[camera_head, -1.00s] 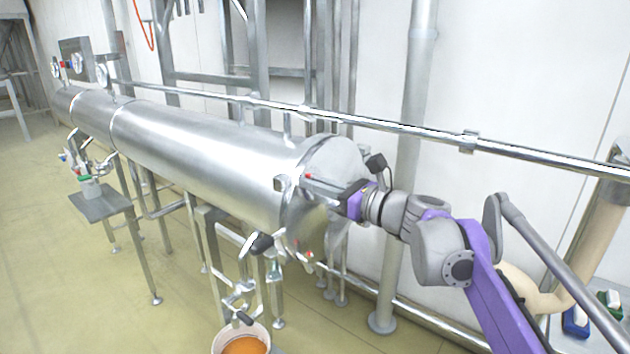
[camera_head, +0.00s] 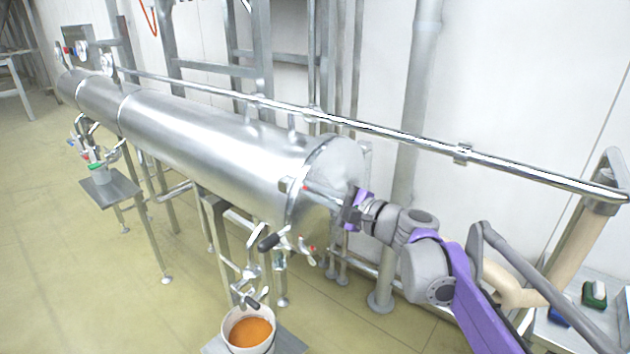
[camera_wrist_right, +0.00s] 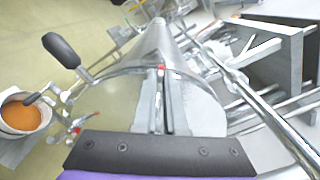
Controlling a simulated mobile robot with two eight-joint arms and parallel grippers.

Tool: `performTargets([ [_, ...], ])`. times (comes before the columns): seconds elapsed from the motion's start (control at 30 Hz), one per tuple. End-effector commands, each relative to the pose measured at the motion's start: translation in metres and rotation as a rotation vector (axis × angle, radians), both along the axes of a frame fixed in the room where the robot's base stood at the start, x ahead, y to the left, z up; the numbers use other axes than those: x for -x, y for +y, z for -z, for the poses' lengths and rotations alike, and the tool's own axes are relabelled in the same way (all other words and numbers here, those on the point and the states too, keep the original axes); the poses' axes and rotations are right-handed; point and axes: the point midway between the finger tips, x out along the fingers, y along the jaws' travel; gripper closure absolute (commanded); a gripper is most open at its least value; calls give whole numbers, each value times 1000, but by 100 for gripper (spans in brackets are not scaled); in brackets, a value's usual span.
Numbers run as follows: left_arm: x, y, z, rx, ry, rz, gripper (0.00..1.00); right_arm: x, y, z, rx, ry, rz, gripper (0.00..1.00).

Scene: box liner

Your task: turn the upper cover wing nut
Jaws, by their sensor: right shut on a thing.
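The steel cylinder (camera_head: 210,145) ends in a round cover (camera_head: 338,165). The upper cover wing nut (camera_head: 305,187) shows as a small red-tipped part at the cover's rim. It also shows in the right wrist view (camera_wrist_right: 160,68), just beyond my fingertips. My right gripper (camera_head: 318,193) reaches across the cover face from the right. Its fingers (camera_wrist_right: 163,100) are close together and shut on the wing nut, hiding most of it. Another red-tipped part (camera_head: 312,248) sits lower on the cover, apart from the gripper. My left gripper is out of view.
A black-handled valve (camera_head: 268,242) sits below the cover, above a white bucket (camera_head: 248,332) of orange liquid. A steel rail pipe (camera_head: 400,140) runs behind the cylinder. A vertical pipe (camera_head: 415,100) stands near my right arm. The floor at left is mostly clear.

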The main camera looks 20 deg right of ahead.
Motion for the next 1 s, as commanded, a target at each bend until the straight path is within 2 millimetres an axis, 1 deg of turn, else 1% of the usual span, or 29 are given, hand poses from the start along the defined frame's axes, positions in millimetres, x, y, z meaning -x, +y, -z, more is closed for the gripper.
performTargets([
  [0.03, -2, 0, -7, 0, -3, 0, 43, 0, 1, -3, 36, -26, -2, 100],
  [0.5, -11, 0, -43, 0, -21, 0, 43, 1, 3, 4, 390, -265, -2, 100],
  [0.7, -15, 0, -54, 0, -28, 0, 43, 1, 3, 6, 499, -340, -1, 100],
  [1.0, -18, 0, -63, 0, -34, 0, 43, 1, 3, 9, 590, -400, 0, 100],
])
